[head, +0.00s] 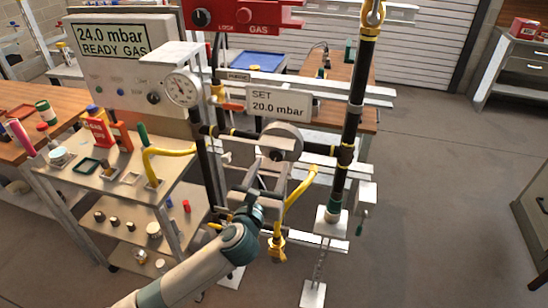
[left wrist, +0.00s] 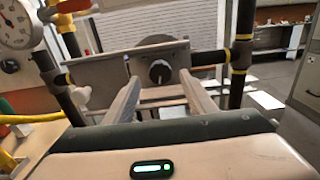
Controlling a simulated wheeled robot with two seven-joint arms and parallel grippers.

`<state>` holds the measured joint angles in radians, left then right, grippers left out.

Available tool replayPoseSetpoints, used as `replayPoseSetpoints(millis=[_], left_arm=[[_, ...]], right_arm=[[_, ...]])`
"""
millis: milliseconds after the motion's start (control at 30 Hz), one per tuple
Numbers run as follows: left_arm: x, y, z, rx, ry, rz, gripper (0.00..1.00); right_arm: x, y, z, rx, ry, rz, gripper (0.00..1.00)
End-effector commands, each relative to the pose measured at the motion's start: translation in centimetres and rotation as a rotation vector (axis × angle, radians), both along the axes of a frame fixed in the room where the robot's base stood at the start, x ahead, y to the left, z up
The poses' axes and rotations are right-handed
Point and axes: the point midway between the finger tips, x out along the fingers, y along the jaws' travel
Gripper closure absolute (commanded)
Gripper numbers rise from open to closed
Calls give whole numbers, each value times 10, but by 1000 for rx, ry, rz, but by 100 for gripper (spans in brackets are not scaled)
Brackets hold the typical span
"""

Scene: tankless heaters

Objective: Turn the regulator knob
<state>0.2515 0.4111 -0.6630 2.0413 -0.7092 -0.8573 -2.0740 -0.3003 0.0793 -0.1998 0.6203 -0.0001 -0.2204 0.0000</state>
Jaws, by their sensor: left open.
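The regulator knob (left wrist: 159,71) is black with a white pointer mark and sits on a grey plate in the left wrist view, its pointer toward the bottom. In the head view the round grey regulator body (head: 281,141) shows on the pipework, and I cannot make out the knob clearly. My left gripper (head: 268,170) is open in front of the regulator. In the left wrist view its two fingers (left wrist: 160,86) stand apart to the left and right of the knob; contact is not visible. My right gripper is not in view.
The panel (head: 110,40) reads 24.0 mbar READY GAS; a sign (head: 279,103) reads SET 20.0 mbar. A dial gauge (head: 182,88) is left of the regulator. Black pipes and yellow tubes (head: 300,190) surround my gripper. A cart (head: 108,193) with parts stands left. Floor at right is clear.

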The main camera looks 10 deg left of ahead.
Motion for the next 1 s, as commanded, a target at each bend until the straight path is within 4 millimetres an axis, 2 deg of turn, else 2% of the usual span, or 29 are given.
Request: replayPoseSetpoints(millis=[100,300,667,700,867,1000], left_arm=[[18,-1,1,-2,0,0,49],[35,-1,1,-1,0,0,49],[38,-2,0,-1,0,0,49],[38,-1,0,-1,0,0,54],[38,-2,0,-1,0,0,91],[38,-2,0,-1,0,0,90]], right_arm=[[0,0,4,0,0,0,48],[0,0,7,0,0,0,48],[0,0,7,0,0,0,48],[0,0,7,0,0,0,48],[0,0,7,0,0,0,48],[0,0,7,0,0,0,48]])
